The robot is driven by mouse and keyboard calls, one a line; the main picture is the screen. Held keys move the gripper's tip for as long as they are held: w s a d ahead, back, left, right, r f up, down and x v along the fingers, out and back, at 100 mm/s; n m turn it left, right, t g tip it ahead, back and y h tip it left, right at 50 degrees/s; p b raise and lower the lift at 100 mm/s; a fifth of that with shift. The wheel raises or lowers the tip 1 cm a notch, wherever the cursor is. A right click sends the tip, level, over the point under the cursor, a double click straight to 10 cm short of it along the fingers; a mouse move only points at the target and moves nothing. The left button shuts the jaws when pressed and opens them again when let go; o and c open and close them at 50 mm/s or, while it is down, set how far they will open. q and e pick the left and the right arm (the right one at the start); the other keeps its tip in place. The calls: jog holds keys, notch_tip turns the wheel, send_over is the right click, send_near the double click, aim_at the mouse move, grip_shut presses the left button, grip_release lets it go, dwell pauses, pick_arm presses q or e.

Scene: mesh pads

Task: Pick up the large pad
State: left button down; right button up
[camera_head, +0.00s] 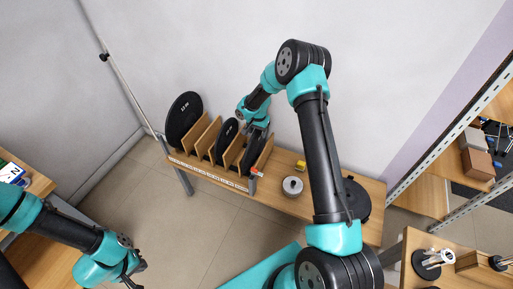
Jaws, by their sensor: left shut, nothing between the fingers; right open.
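The largest black round pad (183,120) stands upright at the left end of the wooden slotted rack (206,138), with light markings on its face. A smaller black pad (226,140) stands in a middle slot, and another dark pad (251,152) stands at the right end. My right gripper (257,132) is open, just above the right-end pad and to the right of the largest pad; its fingertips are partly hidden, so I cannot tell whether they touch. My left gripper (135,272) is shut and empty at the bottom left, well away from the rack.
The wooden bench (325,190) also bears a grey round container (292,187), a small yellow object (300,165) and a black disc (357,198) partly behind my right arm. A shelf (425,192) stands at the right. Tiled floor (190,215) lies clear before the bench.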

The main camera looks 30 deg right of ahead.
jog(key=shift+f, duration=0.45)
jog(key=shift+r, duration=0.1)
grip_shut()
dwell(0.5)
